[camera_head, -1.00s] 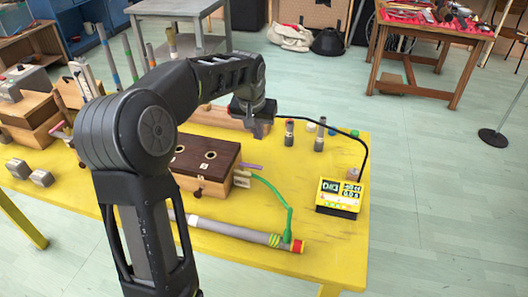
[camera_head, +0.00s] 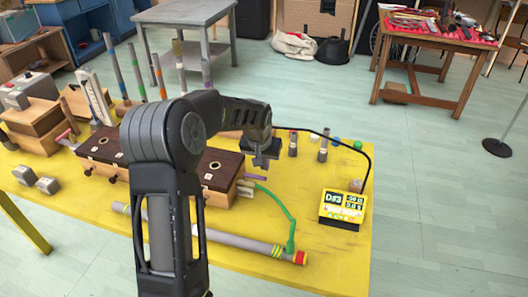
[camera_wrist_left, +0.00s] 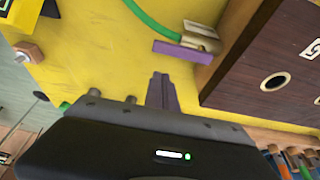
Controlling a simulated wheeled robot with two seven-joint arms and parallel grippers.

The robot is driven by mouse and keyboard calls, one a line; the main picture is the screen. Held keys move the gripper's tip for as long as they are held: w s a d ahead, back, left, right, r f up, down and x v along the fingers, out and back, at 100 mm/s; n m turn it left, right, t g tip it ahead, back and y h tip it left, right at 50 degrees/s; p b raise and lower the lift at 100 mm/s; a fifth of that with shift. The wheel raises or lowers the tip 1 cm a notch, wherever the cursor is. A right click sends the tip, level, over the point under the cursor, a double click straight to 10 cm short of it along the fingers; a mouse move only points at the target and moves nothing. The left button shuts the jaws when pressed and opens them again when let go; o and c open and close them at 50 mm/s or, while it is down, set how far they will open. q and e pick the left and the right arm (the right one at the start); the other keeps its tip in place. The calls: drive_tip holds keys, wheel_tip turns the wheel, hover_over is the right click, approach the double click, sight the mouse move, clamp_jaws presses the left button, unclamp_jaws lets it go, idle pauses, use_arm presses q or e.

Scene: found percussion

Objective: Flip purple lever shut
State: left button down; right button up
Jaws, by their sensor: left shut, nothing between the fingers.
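The purple lever (camera_head: 255,177) sticks out at the right end of the dark-topped wooden box (camera_head: 219,174), by a pale valve fitting (camera_head: 245,189) with a green hose on it. In the left wrist view the lever (camera_wrist_left: 181,52) lies alongside the valve (camera_wrist_left: 201,38), just beyond the fingertips. My left gripper (camera_head: 262,163) is shut and empty, pointing down just above the lever in the head view. A gap shows between the fingertips (camera_wrist_left: 160,76) and the lever in the wrist view. My right gripper is in neither view.
The green hose (camera_head: 287,212) curves to a grey tube (camera_head: 230,239) with a red end. A yellow display box (camera_head: 343,208) stands to the right, with a black cable. Several upright tubes (camera_head: 323,147) stand behind. Yellow tabletop (camera_head: 310,185) is bare between hose and display.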

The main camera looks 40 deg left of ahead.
use_arm(q)
drive_tip(key=s, duration=0.2)
drive_tip(key=s+d, duration=0.1)
drive_tip(key=shift+r, duration=0.25)
drive_tip(key=shift+d, duration=0.1)
